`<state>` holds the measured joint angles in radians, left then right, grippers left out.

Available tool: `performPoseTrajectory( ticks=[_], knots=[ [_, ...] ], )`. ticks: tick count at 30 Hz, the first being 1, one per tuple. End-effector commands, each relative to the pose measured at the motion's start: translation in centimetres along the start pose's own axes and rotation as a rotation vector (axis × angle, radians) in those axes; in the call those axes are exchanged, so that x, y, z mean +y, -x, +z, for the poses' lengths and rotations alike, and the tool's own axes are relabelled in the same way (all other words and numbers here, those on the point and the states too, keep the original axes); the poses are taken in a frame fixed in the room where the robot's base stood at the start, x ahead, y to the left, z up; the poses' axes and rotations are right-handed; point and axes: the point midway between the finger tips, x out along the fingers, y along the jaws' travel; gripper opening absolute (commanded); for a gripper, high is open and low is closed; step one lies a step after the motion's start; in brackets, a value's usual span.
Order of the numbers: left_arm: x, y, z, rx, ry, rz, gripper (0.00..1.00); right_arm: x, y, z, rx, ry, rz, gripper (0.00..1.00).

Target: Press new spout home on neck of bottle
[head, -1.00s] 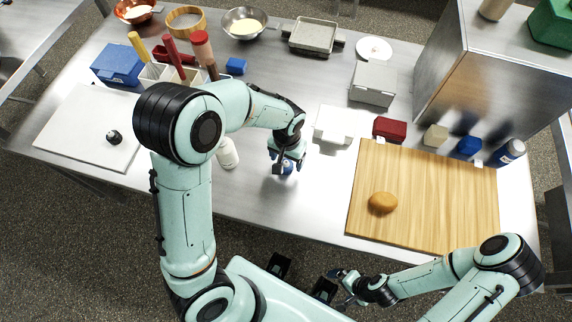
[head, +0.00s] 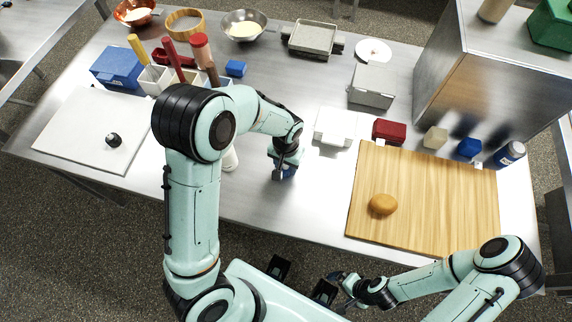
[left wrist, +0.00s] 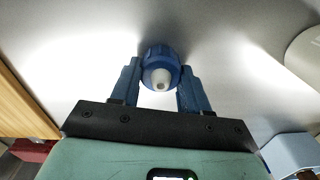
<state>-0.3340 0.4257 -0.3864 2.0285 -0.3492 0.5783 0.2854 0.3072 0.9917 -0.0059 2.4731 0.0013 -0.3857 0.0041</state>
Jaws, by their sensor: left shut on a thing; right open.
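My left gripper (head: 283,175) is over the steel table, shut on the spout. In the left wrist view the spout (left wrist: 159,70) has a ribbed blue collar and a whitish tip facing the camera, between the two blue fingers (left wrist: 159,88). The white bottle (head: 230,159) stands on the table just left of the gripper, apart from it; my left arm hides part of it, including its neck. My right gripper (head: 343,287) is open and empty, off the table's front edge.
A wooden board (head: 430,205) with a bun (head: 383,204) lies to the right. A white board (head: 85,130) with a small black object (head: 113,139) lies to the left. A white box (head: 335,126) stands behind my left gripper.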

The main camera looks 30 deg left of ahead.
Motion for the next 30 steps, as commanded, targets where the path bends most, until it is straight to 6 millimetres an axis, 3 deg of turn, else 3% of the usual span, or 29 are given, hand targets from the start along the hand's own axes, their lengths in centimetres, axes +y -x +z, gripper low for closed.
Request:
performPoseTrajectory(
  ticks=[8, 21, 30],
  knots=[
    [0.1, 2.9, -0.2, 0.006, -0.001, 0.002, 0.16, -0.2, 0.4, -0.1, 0.002, 0.001, -0.001, 0.98],
    [0.0, 14.9, -0.1, 0.008, 0.0, 0.002, 0.16, -1.0, 2.1, -0.7, 0.012, 0.004, -0.004, 0.98],
    [0.0, 19.4, -0.1, 0.003, -0.001, 0.001, 0.16, -1.3, 2.8, -1.0, 0.016, 0.006, -0.006, 0.98]
  ],
)
